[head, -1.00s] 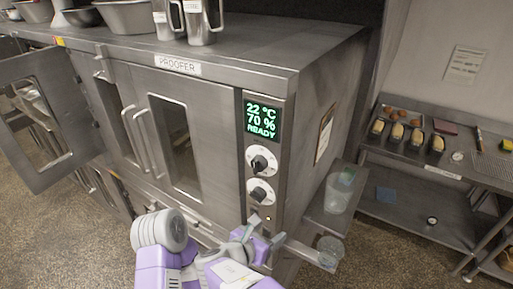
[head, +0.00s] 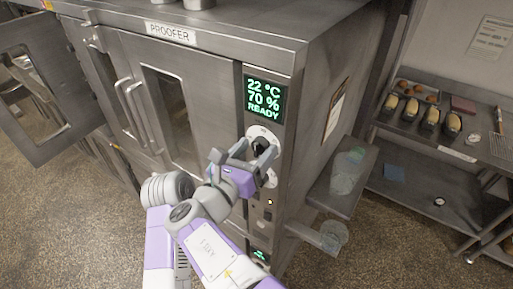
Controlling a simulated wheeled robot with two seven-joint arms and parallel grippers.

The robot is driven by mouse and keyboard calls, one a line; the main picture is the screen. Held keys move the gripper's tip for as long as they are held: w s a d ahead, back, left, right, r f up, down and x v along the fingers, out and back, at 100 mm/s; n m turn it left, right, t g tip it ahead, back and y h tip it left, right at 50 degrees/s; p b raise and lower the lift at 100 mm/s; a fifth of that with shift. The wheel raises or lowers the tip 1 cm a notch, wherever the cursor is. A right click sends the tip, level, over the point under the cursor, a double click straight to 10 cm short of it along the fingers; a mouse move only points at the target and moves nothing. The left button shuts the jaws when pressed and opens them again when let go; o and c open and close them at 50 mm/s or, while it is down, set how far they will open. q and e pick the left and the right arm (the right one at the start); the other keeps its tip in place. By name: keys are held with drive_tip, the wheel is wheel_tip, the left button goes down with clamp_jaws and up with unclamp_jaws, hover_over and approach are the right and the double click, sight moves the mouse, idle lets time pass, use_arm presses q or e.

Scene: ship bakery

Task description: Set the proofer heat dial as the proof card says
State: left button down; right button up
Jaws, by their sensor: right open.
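The proofer (head: 215,125) is a steel cabinet with a green display (head: 264,98) reading 22 °C, 70 %, READY. Below the display is the upper dial (head: 261,133), white with a black knob, partly hidden by my gripper. The lower dial (head: 271,179) is mostly hidden behind the gripper. My right gripper (head: 254,153) is open, with its fingers close to the upper knob; I cannot tell whether they touch it. A framed card (head: 335,108) hangs on the proofer's right side; its text is too small to read. My left gripper is not in view.
A side shelf (head: 333,197) with a clear container (head: 348,170) juts from the proofer's right side. A steel table (head: 456,152) with loaf tins stands at right. The glass-paned door (head: 45,100) stands open at left. A paper (head: 493,38) hangs on the wall.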

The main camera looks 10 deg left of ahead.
drive_tip(key=shift+s+r, duration=0.15)
drive_tip(key=shift+s, duration=0.1)
drive_tip(key=shift+c, duration=1.4)
drive_tip(key=c, duration=0.8)
